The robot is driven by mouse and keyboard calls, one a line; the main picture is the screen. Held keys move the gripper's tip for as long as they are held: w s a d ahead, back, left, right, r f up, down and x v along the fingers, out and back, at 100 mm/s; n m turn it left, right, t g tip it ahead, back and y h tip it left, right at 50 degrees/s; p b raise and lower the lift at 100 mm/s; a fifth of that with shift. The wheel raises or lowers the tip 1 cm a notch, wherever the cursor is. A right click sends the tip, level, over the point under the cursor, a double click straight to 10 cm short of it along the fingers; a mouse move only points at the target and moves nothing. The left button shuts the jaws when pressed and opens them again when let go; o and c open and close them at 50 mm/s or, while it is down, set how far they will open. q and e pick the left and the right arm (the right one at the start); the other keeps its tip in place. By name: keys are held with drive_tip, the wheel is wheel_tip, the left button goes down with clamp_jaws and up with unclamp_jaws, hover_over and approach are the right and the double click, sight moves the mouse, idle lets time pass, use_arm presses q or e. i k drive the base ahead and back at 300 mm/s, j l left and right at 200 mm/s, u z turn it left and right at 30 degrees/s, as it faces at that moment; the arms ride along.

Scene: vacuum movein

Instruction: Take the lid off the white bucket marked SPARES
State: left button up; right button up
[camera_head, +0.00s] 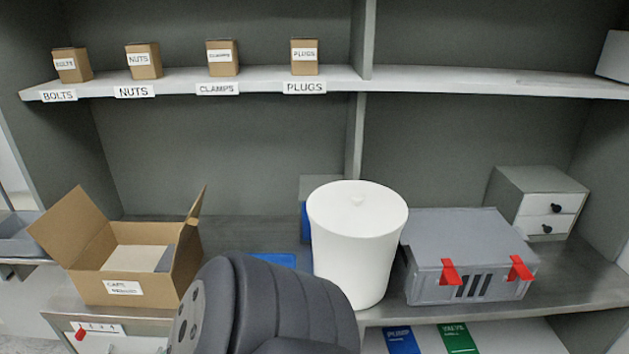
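A white bucket (352,262) stands upright on the grey counter, right of the middle. Its round white lid (375,196) is on top, with a small white knob in the lid's middle. I see no SPARES marking on the side facing me. A dark rounded part, which seems to be one of my arm links, fills the bottom middle and covers the bucket's lower left edge. Neither gripper's fingers show.
An open cardboard box (185,265) stands left of the bucket. A grey case (465,240) with red latches stands close on its right. A small drawer unit (510,190) is behind the case. Small labelled boxes line the shelf (180,82) above. Bare counter (590,270) shows at far right.

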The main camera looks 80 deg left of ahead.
sight(356, 210)
drive_tip(key=u, duration=2.05)
